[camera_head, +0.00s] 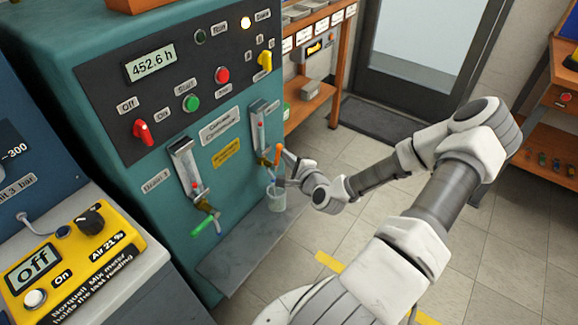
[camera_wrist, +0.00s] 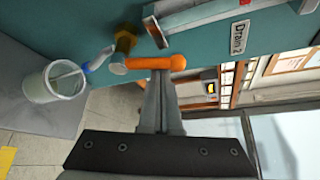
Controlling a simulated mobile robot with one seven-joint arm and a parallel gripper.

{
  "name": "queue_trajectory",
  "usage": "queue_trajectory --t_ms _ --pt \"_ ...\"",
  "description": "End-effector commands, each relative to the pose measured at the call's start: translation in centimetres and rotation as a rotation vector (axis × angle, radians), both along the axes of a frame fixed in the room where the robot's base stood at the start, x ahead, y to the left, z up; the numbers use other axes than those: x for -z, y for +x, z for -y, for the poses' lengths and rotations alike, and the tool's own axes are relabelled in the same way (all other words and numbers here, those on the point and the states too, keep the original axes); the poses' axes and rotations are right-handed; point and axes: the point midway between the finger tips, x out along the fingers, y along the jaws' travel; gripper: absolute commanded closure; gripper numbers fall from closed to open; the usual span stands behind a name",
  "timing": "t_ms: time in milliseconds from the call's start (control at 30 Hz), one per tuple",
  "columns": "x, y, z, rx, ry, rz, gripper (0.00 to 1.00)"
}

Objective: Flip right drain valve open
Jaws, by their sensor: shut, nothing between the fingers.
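The right drain valve has an orange lever (camera_head: 278,153) below the right gauge tube on the teal machine. In the head view the lever points roughly upward. Nothing is visible between the fingers.
A clear cup (camera_head: 276,198) stands on the grey ledge (camera_head: 235,250) under the right valve; the wrist view shows it too (camera_wrist: 52,82). The left drain valve has a green lever (camera_head: 206,226). A yellow meter (camera_head: 70,255) is at the lower left. Open tiled floor lies to the right.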

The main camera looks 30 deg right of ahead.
Motion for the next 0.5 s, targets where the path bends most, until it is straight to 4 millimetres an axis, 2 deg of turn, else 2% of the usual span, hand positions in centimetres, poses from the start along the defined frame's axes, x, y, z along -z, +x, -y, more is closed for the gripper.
queue_trajectory --t_ms 200,500 --pt "-0.18 -0.11 -0.46 -0.002 -0.128 0.047 1.0" --pt "-0.36 -0.19 -0.59 -0.001 -0.125 0.046 1.0"
